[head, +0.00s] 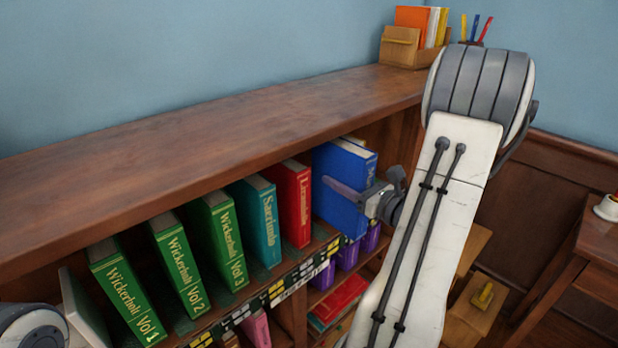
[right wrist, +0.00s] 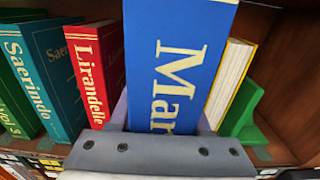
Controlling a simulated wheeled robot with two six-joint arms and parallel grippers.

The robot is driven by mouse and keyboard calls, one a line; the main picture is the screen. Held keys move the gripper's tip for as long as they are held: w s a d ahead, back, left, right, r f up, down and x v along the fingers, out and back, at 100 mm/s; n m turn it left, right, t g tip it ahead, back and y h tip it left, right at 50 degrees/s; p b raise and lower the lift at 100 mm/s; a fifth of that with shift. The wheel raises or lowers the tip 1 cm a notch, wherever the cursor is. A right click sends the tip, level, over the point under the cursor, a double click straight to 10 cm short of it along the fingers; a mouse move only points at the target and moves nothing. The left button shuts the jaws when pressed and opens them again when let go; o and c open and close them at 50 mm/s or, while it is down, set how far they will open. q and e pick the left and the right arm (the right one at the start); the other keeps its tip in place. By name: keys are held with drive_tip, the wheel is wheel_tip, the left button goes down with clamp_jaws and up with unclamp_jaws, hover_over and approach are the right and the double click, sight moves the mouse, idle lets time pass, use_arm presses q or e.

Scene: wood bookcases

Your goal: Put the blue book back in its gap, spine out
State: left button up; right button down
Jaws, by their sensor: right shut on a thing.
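The blue book (head: 338,172) stands upright at the right end of the upper shelf's row, and its front sticks out past its neighbours. In the right wrist view its spine (right wrist: 180,60) faces me, with the white letters "Mar" showing. My right gripper (head: 362,200) is shut on the blue book, with one finger along each side of it. The red book (head: 293,200) "Lirandelle" is to its left. A yellow book with pale pages (right wrist: 229,80) is to its right, in the right wrist view. How deep the blue book sits is hard to tell. My left gripper is not in view.
A teal book (head: 258,222) and several green Wickerholt volumes (head: 180,265) stand further left. A green bookend (right wrist: 243,108) stands at the right. The bookcase top (head: 200,140) overhangs the row. A wooden desk (head: 590,250) is at far right.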

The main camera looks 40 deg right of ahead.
drive_tip(key=w+f, duration=0.3)
drive_tip(key=w, duration=0.6)
drive_tip(key=shift+w+a+f, duration=0.15)
drive_tip(key=shift+w+a, duration=0.15)
drive_tip(key=shift+a, duration=0.05)
drive_tip(key=shift+f, duration=0.15)
drive_tip(key=shift+c, duration=1.8)
unclamp_jaws()
drive_tip(key=shift+f, duration=0.1)
